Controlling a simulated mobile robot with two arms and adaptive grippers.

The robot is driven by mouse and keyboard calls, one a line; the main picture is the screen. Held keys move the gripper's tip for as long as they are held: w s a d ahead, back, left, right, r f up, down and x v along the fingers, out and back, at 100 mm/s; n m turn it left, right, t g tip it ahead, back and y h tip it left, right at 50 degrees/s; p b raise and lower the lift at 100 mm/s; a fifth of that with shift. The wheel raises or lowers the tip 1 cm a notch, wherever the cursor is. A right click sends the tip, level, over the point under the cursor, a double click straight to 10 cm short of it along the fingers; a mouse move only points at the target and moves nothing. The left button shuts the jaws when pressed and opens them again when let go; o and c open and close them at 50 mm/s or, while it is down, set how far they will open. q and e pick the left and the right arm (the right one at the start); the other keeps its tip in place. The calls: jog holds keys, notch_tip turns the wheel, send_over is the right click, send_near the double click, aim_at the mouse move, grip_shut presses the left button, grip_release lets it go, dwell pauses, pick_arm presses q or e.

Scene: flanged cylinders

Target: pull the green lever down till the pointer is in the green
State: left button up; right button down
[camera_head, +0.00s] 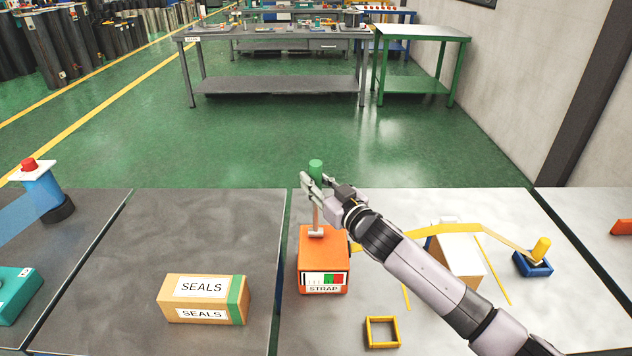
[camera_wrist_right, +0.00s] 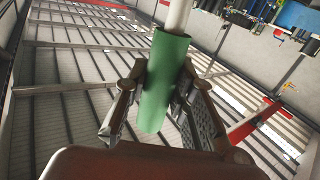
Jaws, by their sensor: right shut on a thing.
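The green lever (camera_head: 316,167) has a green grip on a pale rod that rises nearly upright from an orange box labelled STRAP (camera_head: 325,250). A dial (camera_head: 325,279) with white, red and green areas is on the box's front face; its pointer is too small to make out. My right gripper (camera_head: 312,183) is shut on the green grip. In the right wrist view, the green grip (camera_wrist_right: 164,85) sits between the two fingers. My left gripper is not in view.
A SEALS carton (camera_head: 203,299) stands left of the orange box. A yellow square frame (camera_head: 382,332) lies in front. A yellow strap runs to a blue block (camera_head: 533,264) at right, past a white-topped box (camera_head: 458,262). A blue device with a red knob (camera_head: 40,190) stands far left.

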jog(key=shift+s+a+f+b, duration=0.1)
jog(key=shift+s+f+b, duration=0.15)
jog(key=shift+b, duration=0.15)
jog(key=s+n+t+b, duration=0.1)
jog(key=s+b, duration=0.1)
jog(key=s+t+y+b, duration=0.1)
jog(key=b, duration=0.2)
jog(key=shift+s+f+n, duration=0.15)
jog(key=shift+s+n, duration=0.2)
jog(key=shift+n, duration=0.05)
jog(key=c, duration=1.3)
grip_release()
jog(key=shift+c, duration=0.2)
